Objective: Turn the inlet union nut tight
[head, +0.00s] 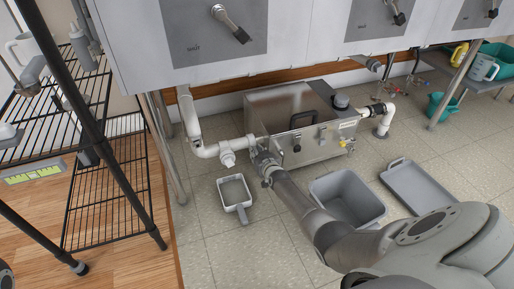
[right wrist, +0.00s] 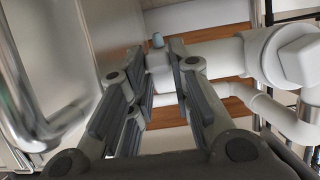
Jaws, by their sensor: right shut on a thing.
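The inlet union nut (right wrist: 159,62) is a pale grey-white fitting in the right wrist view, between the pads of my right gripper (right wrist: 161,66). A white pipe (right wrist: 216,56) runs from it to a tee with a square plug (right wrist: 303,60). In the head view my right gripper (head: 262,158) reaches the left side of the steel tank (head: 318,140), where the white inlet pipe (head: 208,150) meets it. It is shut on the nut, and the gripper mostly hides the nut there. My left gripper is not in view.
A grey scoop-like tray (head: 234,192), a grey basin (head: 348,196) and a flat grey tray (head: 418,187) lie on the tiled floor. The basin cabinets (head: 220,45) overhang the tank. A black wire shelf (head: 108,200) stands at left.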

